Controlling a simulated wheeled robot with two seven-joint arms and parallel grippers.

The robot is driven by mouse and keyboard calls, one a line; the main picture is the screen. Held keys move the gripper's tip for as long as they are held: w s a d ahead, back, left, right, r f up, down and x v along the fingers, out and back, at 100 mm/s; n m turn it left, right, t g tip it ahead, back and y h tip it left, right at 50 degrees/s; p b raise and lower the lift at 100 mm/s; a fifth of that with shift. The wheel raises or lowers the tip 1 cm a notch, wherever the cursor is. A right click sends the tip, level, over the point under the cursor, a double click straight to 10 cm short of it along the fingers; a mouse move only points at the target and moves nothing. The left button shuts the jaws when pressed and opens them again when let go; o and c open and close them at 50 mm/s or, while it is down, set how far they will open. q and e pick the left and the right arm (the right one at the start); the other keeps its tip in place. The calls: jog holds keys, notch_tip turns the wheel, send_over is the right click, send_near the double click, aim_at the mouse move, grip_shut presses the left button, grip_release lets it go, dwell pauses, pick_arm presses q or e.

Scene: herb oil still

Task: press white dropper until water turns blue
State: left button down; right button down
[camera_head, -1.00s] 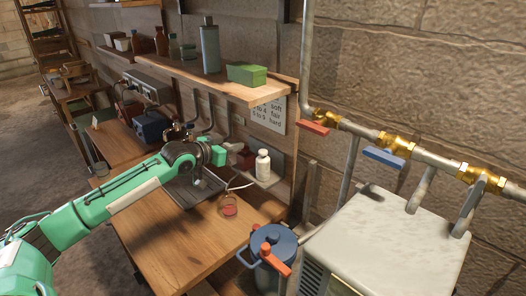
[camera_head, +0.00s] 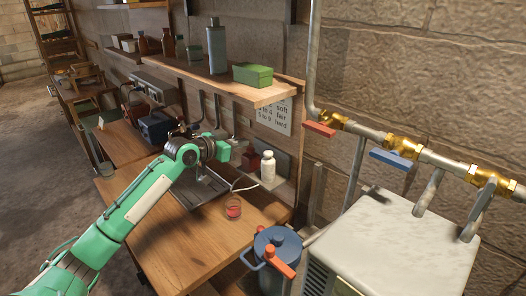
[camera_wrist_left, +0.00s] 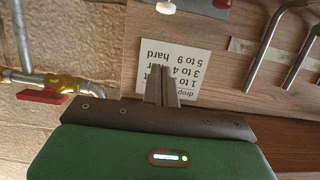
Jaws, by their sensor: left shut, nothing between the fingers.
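The white dropper bottle (camera_head: 268,169) stands upright on a small shelf at the back of the bench; a white tip, likely its top, shows at the upper edge of the left wrist view (camera_wrist_left: 165,6). A glass (camera_head: 233,210) with red liquid stands on the bench in front of it. My left gripper (camera_wrist_left: 162,84) is shut and empty. In the head view its green hand (camera_head: 223,151) is left of the white bottle and higher in the picture, apart from it; its fingertips are hard to make out there. My right gripper is not in view.
A red bottle (camera_head: 251,160) stands just left of the white one. A hardness card (camera_head: 274,114) hangs on the wall behind. A blue lidded pot (camera_head: 277,246) stands at the bench's right end.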

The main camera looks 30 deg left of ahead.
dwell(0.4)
pick_arm(q)
jog(key=p, duration=0.4)
send_over(268, 154)
jog(key=s+a, duration=0.2)
jog(key=f, duration=0.3)
jog(key=f+p, duration=0.1)
jog(key=w+f, duration=0.1)
jog(key=shift+d+p, duration=0.3)
jog(key=shift+f, duration=0.75)
